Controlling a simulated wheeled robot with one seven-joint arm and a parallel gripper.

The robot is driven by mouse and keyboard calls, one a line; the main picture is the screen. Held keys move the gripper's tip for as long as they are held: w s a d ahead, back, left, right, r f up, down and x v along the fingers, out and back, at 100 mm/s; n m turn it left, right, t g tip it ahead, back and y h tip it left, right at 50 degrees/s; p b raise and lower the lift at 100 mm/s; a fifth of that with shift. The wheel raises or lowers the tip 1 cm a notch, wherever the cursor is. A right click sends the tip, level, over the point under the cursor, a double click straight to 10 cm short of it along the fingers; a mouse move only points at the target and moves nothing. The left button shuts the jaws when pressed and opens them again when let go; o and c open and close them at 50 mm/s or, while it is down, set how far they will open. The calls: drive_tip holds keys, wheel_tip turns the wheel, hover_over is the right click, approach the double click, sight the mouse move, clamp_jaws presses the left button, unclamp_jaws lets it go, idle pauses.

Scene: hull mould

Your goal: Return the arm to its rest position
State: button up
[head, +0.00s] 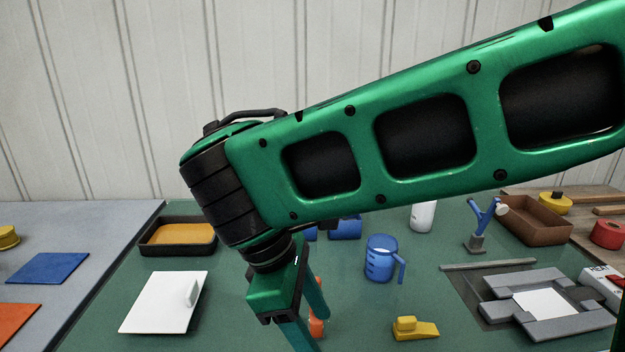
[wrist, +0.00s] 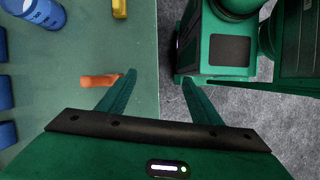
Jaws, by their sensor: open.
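My gripper (head: 312,334) points down near the front of the green table (head: 270,215) in the head view; its lower fingers run out of the picture. In the wrist view its two fingers (wrist: 159,80) stand wide apart with nothing between them. My green arm reaches in from the upper right and bends down at the wrist. An orange item (head: 317,327) stands just behind the fingers; it also shows in the wrist view (wrist: 97,81), beside the left finger. I cannot tell if they touch. In the wrist view the gripper overlaps the table's edge, with grey floor and my base to the right.
A white lidded panel (head: 160,303) and a dark tray (head: 150,244) lie left. A blue jug (head: 380,262), yellow block (head: 416,329), white bottle (head: 423,218) and blue stand (head: 477,240) are right of the gripper. A grey frame (head: 520,291) and brown box (head: 535,226) sit far right.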

drive_tip(key=w+d+m+y, duration=0.15)
drive_tip(key=d+m, duration=0.25)
drive_tip(key=d, duration=0.4)
drive_tip(key=w+d+m+g, duration=0.1)
drive_tip(key=w+d+m, duration=0.15)
drive_tip(key=d, duration=0.65)
drive_tip(key=w+d+m+y, duration=0.1)
drive_tip(key=d+m, duration=0.4)
drive_tip(key=d, duration=0.3)
drive_tip(key=s+d+f+m+t+y, duration=0.1)
drive_tip(key=s+d+f+m, duration=0.3)
drive_tip(key=s+d+m, duration=0.7)
drive_tip(key=s+d+y, duration=0.1)
drive_tip(key=d, duration=0.3)
drive_tip(key=shift+m, duration=0.35)
